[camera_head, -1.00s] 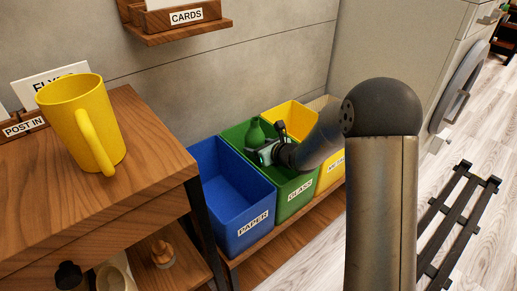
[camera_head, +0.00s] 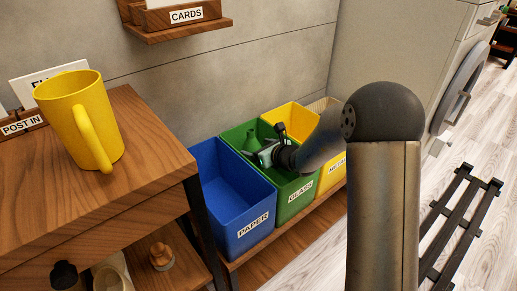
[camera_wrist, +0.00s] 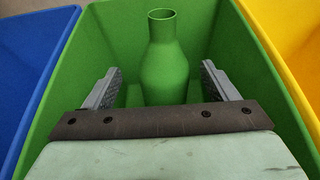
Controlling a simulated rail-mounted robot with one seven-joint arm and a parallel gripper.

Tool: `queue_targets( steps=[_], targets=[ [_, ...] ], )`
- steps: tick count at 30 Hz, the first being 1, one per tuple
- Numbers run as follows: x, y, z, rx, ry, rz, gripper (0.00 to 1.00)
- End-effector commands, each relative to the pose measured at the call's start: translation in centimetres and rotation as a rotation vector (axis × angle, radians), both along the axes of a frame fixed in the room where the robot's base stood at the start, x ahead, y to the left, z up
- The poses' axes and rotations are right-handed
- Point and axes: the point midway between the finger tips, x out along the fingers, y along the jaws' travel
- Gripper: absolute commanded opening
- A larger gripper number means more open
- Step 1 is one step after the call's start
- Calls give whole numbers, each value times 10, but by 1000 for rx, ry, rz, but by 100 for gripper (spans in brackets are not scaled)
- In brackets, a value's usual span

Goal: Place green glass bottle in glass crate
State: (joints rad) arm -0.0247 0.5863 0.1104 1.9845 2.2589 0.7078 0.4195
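The green glass bottle (camera_head: 251,142) is inside the green crate labelled GLASS (camera_head: 298,195), near its back left part. In the wrist view the bottle (camera_wrist: 165,72) looks upright, its open neck toward the top of the picture. My gripper (camera_head: 262,154) is in the mouth of the glass crate. In the wrist view my gripper (camera_wrist: 163,88) is open, one finger on each side of the bottle, with a visible gap on both sides. The bottle's base is hidden behind the gripper body.
The blue PAPER crate (camera_head: 252,228) stands left of the glass crate, the yellow crate (camera_head: 335,171) right of it. A wooden cabinet (camera_head: 140,170) with a yellow mug (camera_head: 76,115) is at left. A CARDS shelf (camera_head: 186,32) hangs above on the wall.

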Motion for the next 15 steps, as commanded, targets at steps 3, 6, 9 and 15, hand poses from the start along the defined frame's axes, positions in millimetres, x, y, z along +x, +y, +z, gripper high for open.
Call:
queue_targets(
  steps=[3,6,9,15],
  targets=[
    [-4,-1,-12,-2,20,-1,80],
    [-4,-1,-8,-3,20,-1,80],
    [-4,-1,3,-3,20,-1,80],
    [-27,-23,19,-3,15,-4,80]
  ],
)
